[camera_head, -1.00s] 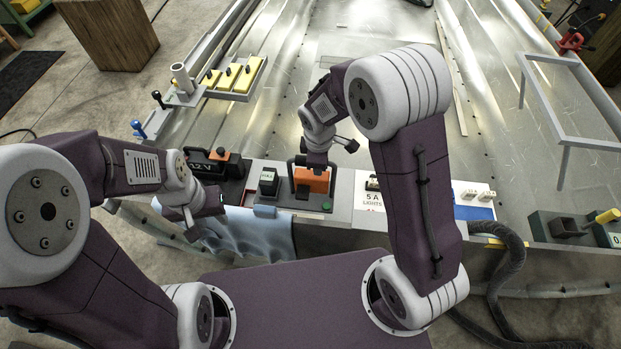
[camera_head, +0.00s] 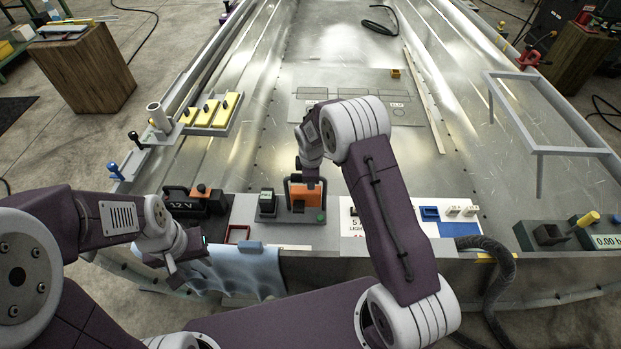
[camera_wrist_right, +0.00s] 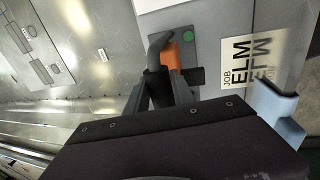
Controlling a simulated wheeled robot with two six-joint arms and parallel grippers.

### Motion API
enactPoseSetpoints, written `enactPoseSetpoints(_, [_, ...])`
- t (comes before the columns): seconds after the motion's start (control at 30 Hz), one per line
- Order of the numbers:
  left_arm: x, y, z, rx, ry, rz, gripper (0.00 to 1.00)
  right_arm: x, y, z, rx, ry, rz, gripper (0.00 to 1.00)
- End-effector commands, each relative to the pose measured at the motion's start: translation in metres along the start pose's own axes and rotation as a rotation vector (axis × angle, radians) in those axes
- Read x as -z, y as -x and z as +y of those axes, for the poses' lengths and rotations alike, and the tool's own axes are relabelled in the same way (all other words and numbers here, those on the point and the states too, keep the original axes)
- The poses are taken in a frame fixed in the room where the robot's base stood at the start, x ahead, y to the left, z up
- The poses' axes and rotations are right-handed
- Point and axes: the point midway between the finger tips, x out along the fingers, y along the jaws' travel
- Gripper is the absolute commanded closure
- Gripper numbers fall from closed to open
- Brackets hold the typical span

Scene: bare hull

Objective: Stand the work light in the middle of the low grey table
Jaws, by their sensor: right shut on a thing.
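An orange block with a black handle (camera_head: 305,195), seemingly the work light, stands upright on a grey plate (camera_head: 290,214) at the near end of the hull. My right gripper (camera_head: 309,176) is over it from above, shut on its black handle. In the right wrist view the handle (camera_wrist_right: 158,50) is between the fingers, with some orange showing beside it. My left gripper (camera_head: 188,246) is low at the left, beside a pale blue cloth (camera_head: 245,268); its jaw gap is unclear. A grey rectangular frame on thin legs (camera_head: 515,112) stands right; I cannot tell whether it is the low grey table.
A black battery (camera_head: 180,203) and a small dark box (camera_head: 267,203) sit left of the orange block. White and blue panels with small parts (camera_head: 458,230) lie right. Yellow blocks fill a rack (camera_head: 210,112) at left. The hull floor beyond is mostly clear.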

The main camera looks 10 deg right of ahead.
Motion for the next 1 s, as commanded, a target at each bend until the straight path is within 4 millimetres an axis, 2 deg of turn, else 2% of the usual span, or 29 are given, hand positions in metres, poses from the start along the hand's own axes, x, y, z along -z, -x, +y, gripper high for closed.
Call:
enactPoseSetpoints(0.17, [-0.001, -0.006, 0.0, 0.0, 0.0, 0.0, 0.64, 0.0, -0.027, -0.005, -0.001, -0.002, 0.001, 1.0])
enactPoseSetpoints(0.47, [-0.001, -0.006, 0.0, 0.0, 0.0, 0.0, 0.64, 0.001, -0.029, -0.005, -0.003, -0.002, 0.002, 1.0])
enactPoseSetpoints(0.5, [-0.001, -0.006, 0.0, 0.0, 0.0, 0.0, 0.64, 0.0, -0.031, -0.007, 0.002, -0.001, 0.0, 0.68])
enactPoseSetpoints(0.57, [-0.001, -0.006, 0.0, 0.0, 0.0, 0.0, 0.64, 0.0, -0.031, -0.007, 0.001, -0.001, 0.0, 0.52])
enactPoseSetpoints(0.6, [-0.001, -0.006, 0.0, 0.0, 0.0, 0.0, 0.64, 0.0, -0.031, -0.007, 0.001, -0.001, 0.0, 0.49])
enactPoseSetpoints(0.87, [-0.001, -0.006, 0.0, 0.0, 0.0, 0.0, 0.64, 0.0, -0.03, -0.007, 0.001, -0.001, 0.0, 0.49])
enactPoseSetpoints(1.0, [0.0, -0.001, 0.0, 0.0, 0.0, 0.0, 0.64, 0.0, -0.013, -0.005, -0.001, -0.001, 0.001, 0.49])
